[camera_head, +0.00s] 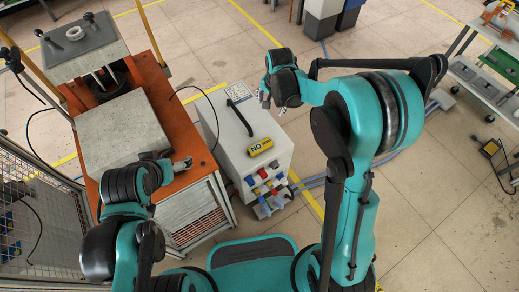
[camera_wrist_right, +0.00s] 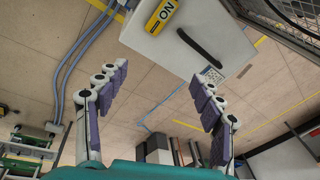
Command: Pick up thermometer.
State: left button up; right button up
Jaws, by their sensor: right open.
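I cannot pick out a thermometer for sure in either view. My right gripper (camera_head: 266,97) is left of its arm, above the floor just right of the white cabinet (camera_head: 222,160). In the right wrist view my right gripper (camera_wrist_right: 160,80) is open, its purple-padded fingers wide apart with nothing between them. My left gripper (camera_head: 182,163) is at the front of the orange bench, beside the grey block; its finger opening is too small to judge. A yellow piece marked "NO" (camera_head: 260,147) is on the cabinet top, and it shows in the wrist view (camera_wrist_right: 164,14).
The orange bench (camera_head: 188,178) carries a large grey block (camera_head: 120,135). A black handle (camera_head: 238,118) stands up from the cabinet. Coloured connectors (camera_head: 265,182) are on its front. A yellow-black device (camera_head: 491,148) is at the right edge. Open floor lies between.

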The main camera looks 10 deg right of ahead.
jog(key=w+a+f+m+g+b, duration=0.1)
jog(key=w+f+m+g+b, duration=0.3)
jog(key=f, duration=1.1)
jog(key=m+t, duration=0.1)
send_over(262, 144)
jog(key=f, duration=1.4)
jog(key=shift+s+d, duration=0.1)
jog(key=shift+d, duration=0.15)
pick_arm(q)
notch_tip(262, 144, down, 7)
jog(key=shift+w+d+r+b, duration=0.1)
jog(key=shift+d+b, duration=0.05)
jog(key=shift+b, duration=1)
pick_arm(e)
notch_tip(262, 144, down, 5)
jog(key=shift+a+f, duration=0.15)
pick_arm(q)
jog(key=shift+r, duration=0.1)
pick_arm(e)
jog(key=shift+c, duration=0.6)
jog(key=c, duration=1.2)
